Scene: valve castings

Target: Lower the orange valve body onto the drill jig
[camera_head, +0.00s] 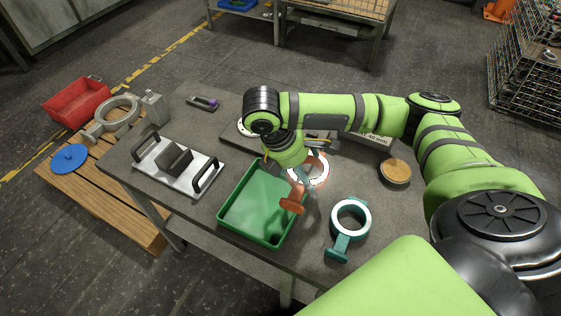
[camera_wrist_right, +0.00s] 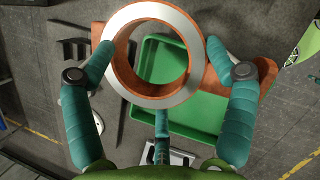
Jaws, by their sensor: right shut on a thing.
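The orange valve body (camera_head: 293,199) has a ring with a pale machined face and an orange flange. A white plate with two black handles and a dark block (camera_head: 190,183), at the tray's left, may be the drill jig; I cannot be sure. My left gripper is not in view.
A teal valve body (camera_head: 339,243) lies right of the tray, and a round tan disc (camera_head: 395,171) farther back. A dark plate (camera_head: 230,113) at the back is partly hidden by my arm. A wooden pallet (camera_head: 113,205) at left bears a grey casting (camera_head: 121,104) and red bin (camera_head: 76,102).

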